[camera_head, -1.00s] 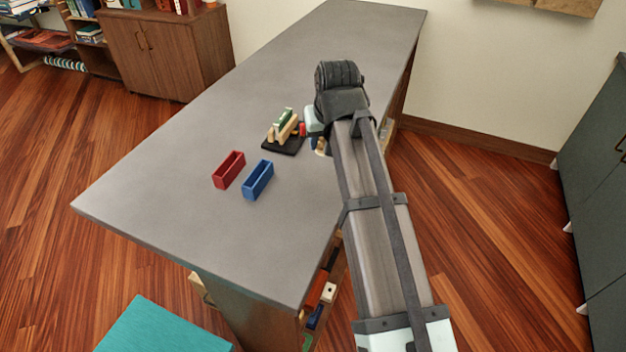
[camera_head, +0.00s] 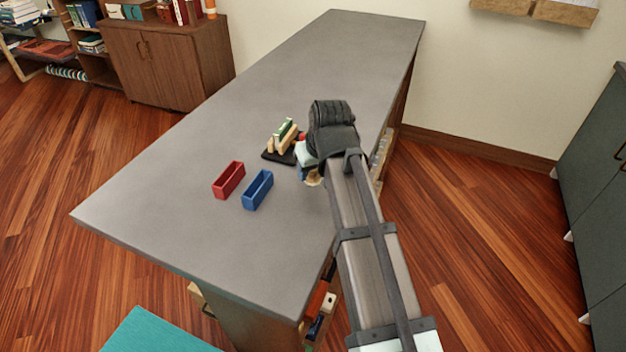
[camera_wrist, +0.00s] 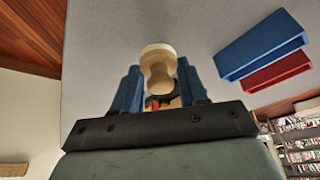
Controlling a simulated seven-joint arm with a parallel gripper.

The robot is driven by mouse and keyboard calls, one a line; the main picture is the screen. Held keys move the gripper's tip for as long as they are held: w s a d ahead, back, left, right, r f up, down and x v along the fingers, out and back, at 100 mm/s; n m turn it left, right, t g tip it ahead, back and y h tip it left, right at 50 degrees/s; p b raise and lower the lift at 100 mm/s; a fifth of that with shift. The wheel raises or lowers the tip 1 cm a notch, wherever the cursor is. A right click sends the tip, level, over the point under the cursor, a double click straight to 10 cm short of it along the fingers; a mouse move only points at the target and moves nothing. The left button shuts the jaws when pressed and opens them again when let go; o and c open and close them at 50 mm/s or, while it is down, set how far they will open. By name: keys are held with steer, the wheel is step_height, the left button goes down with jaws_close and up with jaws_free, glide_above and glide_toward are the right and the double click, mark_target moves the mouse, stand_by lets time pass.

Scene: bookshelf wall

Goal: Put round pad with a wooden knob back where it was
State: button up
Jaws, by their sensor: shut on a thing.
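The round pad with a wooden knob shows as a pale wooden knob with a round, flat end (camera_wrist: 158,62) between the blue fingers of my gripper (camera_wrist: 160,88) in the wrist view. My gripper is shut on it. In the head view, its tan round part (camera_head: 313,179) shows just below my gripper (camera_head: 307,172), over the grey table near its right edge. I cannot tell whether it touches the table. The rest of it is hidden by the fingers and wrist.
A black stand (camera_head: 273,156) with wooden and green pieces is just left of my gripper. An open red box (camera_head: 228,181) and an open blue box (camera_head: 257,191) stand further left on the grey table (camera_head: 180,240). The table's far half is clear.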

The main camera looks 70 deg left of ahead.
mark_target(315, 175)
steer(key=shift+f, duration=1.8)
steer(key=shift+f, duration=0.15)
steer(key=o, duration=1)
steer(key=v, duration=1.2)
